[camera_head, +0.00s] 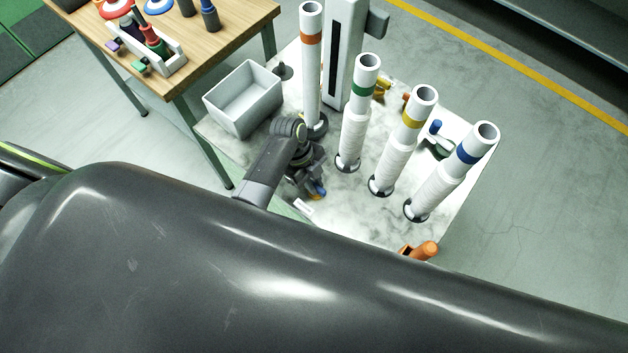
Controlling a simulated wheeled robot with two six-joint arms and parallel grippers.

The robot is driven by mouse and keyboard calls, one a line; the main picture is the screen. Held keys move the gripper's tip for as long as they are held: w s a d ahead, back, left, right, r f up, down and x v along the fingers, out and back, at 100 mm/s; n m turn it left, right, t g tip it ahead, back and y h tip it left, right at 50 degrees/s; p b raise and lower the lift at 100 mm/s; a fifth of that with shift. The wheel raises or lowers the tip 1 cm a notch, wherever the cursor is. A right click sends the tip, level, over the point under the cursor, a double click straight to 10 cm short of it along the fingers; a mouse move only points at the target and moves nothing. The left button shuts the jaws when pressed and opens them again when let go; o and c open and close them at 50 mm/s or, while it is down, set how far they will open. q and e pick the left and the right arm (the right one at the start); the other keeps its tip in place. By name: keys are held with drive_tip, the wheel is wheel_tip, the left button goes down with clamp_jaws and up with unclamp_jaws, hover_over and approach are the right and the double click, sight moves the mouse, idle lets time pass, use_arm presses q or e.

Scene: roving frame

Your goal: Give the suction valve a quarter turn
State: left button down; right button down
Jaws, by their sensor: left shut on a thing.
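My left gripper (312,183) reaches down to the marble-look table top, near the foot of the orange-banded pipe. It is shut on a small blue part with a little yellow (319,191), mostly hidden by the gripper. This part seems to be the suction valve's handle, but its shape and angle cannot be told. A small white label (303,207) lies just in front of it. My right gripper is not in view.
Upright white pipes with orange (311,70), green (359,110), yellow (404,140) and blue (450,175) bands stand close by on the right. A grey bin (235,118) stands at left. An orange fitting (420,250) is at the front edge. A wooden bench (185,75) is at the back left.

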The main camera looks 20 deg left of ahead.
use_arm(q)
drive_tip(key=c, duration=1.4)
unclamp_jaws()
drive_tip(key=shift+r, duration=0.1)
drive_tip(key=p+v, duration=0.2)
drive_tip(key=v, duration=1.5)
drive_tip(key=shift+a, duration=0.1)
